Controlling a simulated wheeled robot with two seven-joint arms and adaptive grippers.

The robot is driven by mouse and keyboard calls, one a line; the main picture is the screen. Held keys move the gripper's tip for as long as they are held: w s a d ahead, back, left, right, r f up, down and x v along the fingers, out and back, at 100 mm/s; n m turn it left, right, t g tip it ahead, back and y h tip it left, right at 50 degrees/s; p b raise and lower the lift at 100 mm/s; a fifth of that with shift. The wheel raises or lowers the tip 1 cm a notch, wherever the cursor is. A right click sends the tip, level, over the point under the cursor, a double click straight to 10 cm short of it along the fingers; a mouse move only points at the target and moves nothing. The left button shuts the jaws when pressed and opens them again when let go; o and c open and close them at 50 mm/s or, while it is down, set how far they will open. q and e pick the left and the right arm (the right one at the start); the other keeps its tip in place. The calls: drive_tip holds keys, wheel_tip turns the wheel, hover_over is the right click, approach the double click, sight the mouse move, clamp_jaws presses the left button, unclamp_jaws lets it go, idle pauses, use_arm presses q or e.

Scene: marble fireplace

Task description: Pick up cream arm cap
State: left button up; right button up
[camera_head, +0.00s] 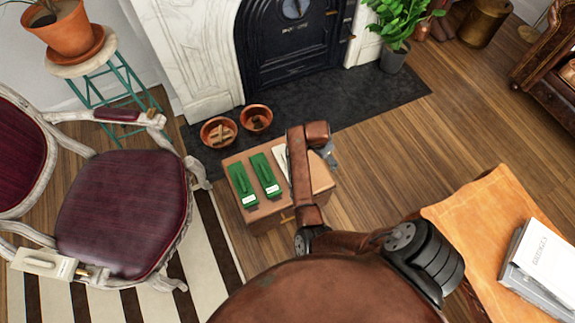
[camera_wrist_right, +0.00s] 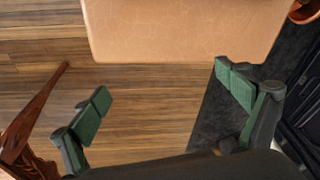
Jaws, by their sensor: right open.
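A cream arm cap (camera_head: 281,161) lies on the small tan-topped wooden chest (camera_head: 232,158) beside two green caps, partly hidden behind my right arm. A similar cream piece (camera_head: 38,262) sits at the near arm of the burgundy chair. My right gripper (camera_head: 327,155) is at the chest's right side, mostly hidden by the arm in the head view. In the right wrist view the right gripper (camera_wrist_right: 163,82) is open and empty, its green-padded fingers apart over wooden floor. The chest top (camera_wrist_right: 180,28) fills the upper edge there, without any cap showing. My left gripper is out of view.
Two green caps (camera_head: 243,185) (camera_head: 265,175) lie left of the cream one. Copper bowls (camera_head: 218,132) stand on the dark hearth behind the chest. The chair (camera_head: 125,212) is to the left. An orange-topped table (camera_head: 465,222) with books is at right. Floor right of the chest is clear.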

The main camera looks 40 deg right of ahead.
sight(287, 162)
drive_tip(key=w+a+m+y, duration=0.1)
drive_tip(key=w+a, duration=0.2)
drive_tip(key=w+a+r+m, duration=0.1)
drive_tip(key=w+a, duration=0.1)
drive_tip(key=a, duration=0.2)
drive_tip(key=w+a+r+m+y, duration=0.1)
drive_tip(key=w+a, duration=0.2)
drive_tip(key=shift+w+a+r+g+y, duration=0.15)
drive_tip(key=shift+w+a+g+y, duration=0.15)
drive_tip(key=shift+w+a, duration=0.1)
drive_tip(key=shift+a+f+m+b, duration=0.2)
drive_tip(key=shift+m+b, duration=0.1)
drive_tip(key=shift+b, duration=0.15)
drive_tip(key=shift+f+b, duration=0.4)
drive_tip(key=shift+f, duration=0.55)
drive_tip(key=f+b, duration=0.2)
drive_tip(key=f, duration=0.1)
drive_tip(key=f+b, duration=0.1)
drive_tip(key=f, duration=0.1)
drive_tip(key=shift+s+d, duration=0.15)
drive_tip(key=shift+d, duration=0.15)
drive_tip(key=shift+f, duration=0.1)
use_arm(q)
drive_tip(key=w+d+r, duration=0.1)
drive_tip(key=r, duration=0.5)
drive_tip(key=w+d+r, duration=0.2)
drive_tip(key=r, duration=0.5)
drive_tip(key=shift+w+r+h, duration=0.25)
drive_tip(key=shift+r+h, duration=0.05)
